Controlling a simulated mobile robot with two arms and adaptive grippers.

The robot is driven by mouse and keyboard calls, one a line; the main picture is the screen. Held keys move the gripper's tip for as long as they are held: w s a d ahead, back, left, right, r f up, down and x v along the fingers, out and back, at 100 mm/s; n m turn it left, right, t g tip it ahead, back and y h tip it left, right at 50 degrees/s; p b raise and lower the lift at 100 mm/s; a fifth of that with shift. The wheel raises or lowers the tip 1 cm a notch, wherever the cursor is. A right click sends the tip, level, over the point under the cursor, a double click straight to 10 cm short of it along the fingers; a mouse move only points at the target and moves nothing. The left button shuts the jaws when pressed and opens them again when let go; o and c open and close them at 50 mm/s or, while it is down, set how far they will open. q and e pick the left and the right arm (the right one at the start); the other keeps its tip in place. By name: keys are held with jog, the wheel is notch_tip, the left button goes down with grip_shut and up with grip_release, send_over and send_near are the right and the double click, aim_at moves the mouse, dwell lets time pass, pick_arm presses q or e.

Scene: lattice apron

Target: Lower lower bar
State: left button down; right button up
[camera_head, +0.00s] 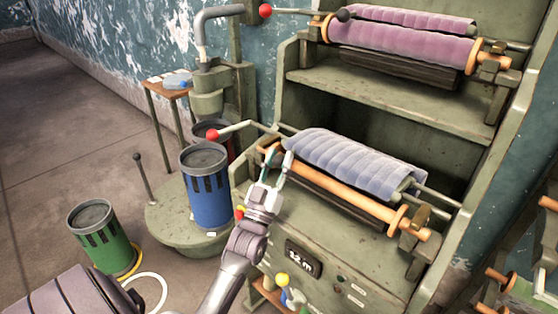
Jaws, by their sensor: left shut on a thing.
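The lower bar (345,191) is an orange rod running along the front of the machine's lower level, below a blue-grey quilted roll (350,160). My left gripper (277,154) is at the left end of this bar, its fingers around it and shut on it. The fingers hide part of that end. A pale lever with a red ball (212,134) sticks out just left of the gripper. An upper roller (400,45) with pink quilted cloth sits on the higher level. My right gripper is not in view.
A blue bin (205,188) stands on a round green base (165,222) left of my left arm. A green bin (102,236) stands on the floor. A display panel (303,258) and a yellow knob (282,279) are on the machine's front. Open floor lies at far left.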

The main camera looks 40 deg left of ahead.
pick_arm(q)
jog(key=c, duration=0.8)
grip_release()
jog(key=shift+f, duration=0.25)
jog(key=shift+r, duration=0.1)
jog(key=v, duration=1.2)
